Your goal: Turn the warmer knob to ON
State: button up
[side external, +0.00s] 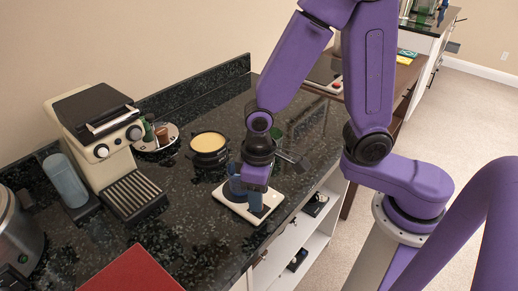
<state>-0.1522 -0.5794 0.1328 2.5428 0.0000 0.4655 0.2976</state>
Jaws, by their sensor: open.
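My gripper (256,205) points down over the right part of this unit, close to the blue object. Its fingers are small and partly merged with the blue shapes, so contact cannot be told. No knob is clearly visible on the unit; my gripper may hide it.
A black pot with yellow contents (209,143) stands just behind. A beige coffee machine (100,135), blue cylinder (65,180), small round tray (146,146), metal appliance (18,235) and red flat item (130,272) are further left. The counter's front edge is close to my gripper.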

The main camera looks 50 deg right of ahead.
notch_tip(320, 180, up, 16)
jog(key=shift+f, duration=0.25)
dwell(0.7)
jog(key=s+d+f+n, duration=0.6)
jog(key=s+d, duration=0.4)
jog(key=s, duration=0.2)
jog(key=shift+s+d+f+n, duration=0.15)
jog(key=shift+s+d+n, duration=0.15)
jog(key=shift+n, duration=0.5)
